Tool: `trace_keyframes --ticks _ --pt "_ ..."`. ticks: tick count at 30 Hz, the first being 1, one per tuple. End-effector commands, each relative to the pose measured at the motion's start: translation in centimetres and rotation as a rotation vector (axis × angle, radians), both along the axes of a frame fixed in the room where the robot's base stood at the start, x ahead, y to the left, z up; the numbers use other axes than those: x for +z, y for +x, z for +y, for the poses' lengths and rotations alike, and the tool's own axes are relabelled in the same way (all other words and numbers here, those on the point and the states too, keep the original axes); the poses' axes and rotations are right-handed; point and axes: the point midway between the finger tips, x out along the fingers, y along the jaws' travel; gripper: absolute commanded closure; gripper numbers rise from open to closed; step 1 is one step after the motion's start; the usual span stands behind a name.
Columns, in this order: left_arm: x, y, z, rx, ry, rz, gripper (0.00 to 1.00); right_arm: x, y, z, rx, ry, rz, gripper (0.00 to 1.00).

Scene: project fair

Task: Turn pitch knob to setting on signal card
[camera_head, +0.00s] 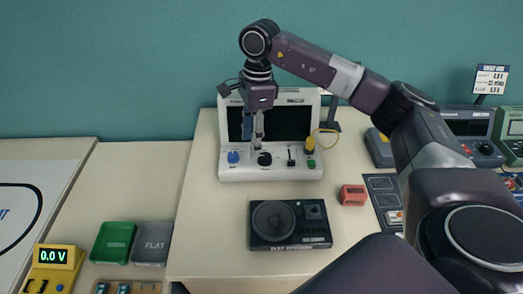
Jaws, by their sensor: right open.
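A white console (226,128) with a dark screen stands at the back of the table. Its front panel has a blue knob (233,157) at left and a black knob (265,159) beside it. The labels under the knobs are too small to read, so I cannot tell which is the pitch knob. My right gripper (258,143) points down in front of the screen, open, its fingertips just above the black knob. I cannot tell if they touch it. A white card (490,78) with small print stands at far right; its text is not clearly legible. My left gripper is out of view.
A black speaker box (290,232) and a red block (353,195) sit in front of the console. A yellow plug (310,145) with a cable is at the console's right. Green (113,242) and grey (152,243) trays lie left. My right arm crosses the right side.

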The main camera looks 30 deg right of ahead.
Motion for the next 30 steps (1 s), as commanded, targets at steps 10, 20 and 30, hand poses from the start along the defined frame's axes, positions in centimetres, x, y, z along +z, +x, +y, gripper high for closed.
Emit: trace_keyframes --ticks 10,20,30 --pt "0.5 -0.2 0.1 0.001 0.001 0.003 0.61 -0.9 -0.9 -4.4 -0.023 -0.120 0.040 0.55" --pt "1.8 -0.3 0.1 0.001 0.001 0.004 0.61 -5.7 -1.1 -4.2 -0.022 -0.117 0.038 0.55" --pt "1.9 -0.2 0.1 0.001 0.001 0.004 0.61 -6.8 -1.1 -4.1 -0.022 -0.115 0.035 0.55"
